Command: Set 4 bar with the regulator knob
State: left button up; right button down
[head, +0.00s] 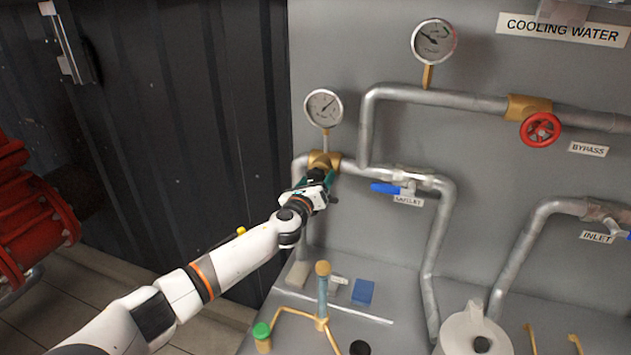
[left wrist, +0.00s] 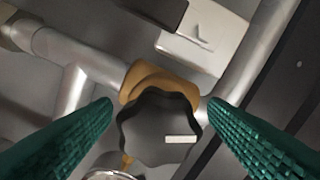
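The regulator knob (left wrist: 158,130) is a dark, lobed knob with a white mark, on a brass body (left wrist: 150,82). In the left wrist view it sits between the two green fingers of my left gripper (left wrist: 160,104), with gaps at both sides. In the head view the gripper (head: 324,180) hides the knob, just below the brass body (head: 323,160). The gauge (head: 323,108) above it has a white dial with its needle pointing up and right; its value is too small to read. My right gripper is not in view.
A second gauge (head: 433,42) stands higher on the panel. A blue lever (head: 385,188) is close to the right of my left gripper. A red bypass wheel (head: 540,130) is farther right.

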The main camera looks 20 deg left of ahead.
pick_arm(q)
jog(key=shift+r, duration=0.1)
jog(key=s+b, duration=0.1)
jog(key=s, duration=1.1)
jog(key=shift+a+b, duration=0.2)
jog(key=shift+b, duration=0.2)
